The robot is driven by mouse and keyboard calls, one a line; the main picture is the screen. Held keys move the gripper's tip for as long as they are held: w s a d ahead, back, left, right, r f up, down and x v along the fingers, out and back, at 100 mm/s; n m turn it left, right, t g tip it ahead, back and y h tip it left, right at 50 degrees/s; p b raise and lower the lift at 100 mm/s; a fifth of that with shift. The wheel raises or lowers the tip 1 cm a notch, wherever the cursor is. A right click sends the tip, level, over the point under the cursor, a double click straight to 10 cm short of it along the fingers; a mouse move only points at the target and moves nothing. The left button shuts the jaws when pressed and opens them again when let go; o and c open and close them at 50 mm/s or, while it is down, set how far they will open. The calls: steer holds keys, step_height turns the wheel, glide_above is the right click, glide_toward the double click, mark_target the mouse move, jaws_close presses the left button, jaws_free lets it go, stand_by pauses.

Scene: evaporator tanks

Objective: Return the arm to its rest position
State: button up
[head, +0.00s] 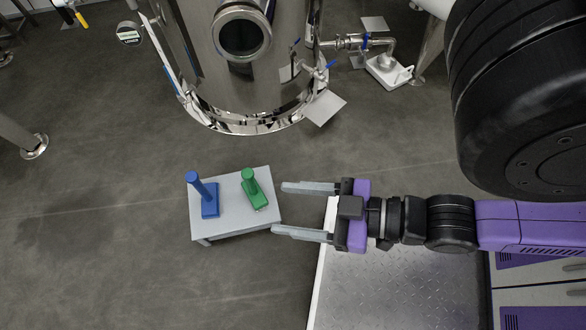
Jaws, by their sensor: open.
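My gripper (279,209) reaches in from the right, its two grey fingers spread apart and pointing left. It is open and nothing shows between the fingers. The fingertips are at the right edge of a small grey table in the picture; whether they touch it I cannot tell. My arm (450,222), black and purple, extends out to the left over my own base.
The small grey table (232,187) bears a blue upright-handled object (209,202) and a green one (254,188). A shiny steel tank (260,90) stands behind it. A valve pipe with a white tray (388,70) is at the upper right. Floor at lower left is clear.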

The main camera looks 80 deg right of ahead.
step_height(320, 180, up, 20)
steer(key=p, duration=2)
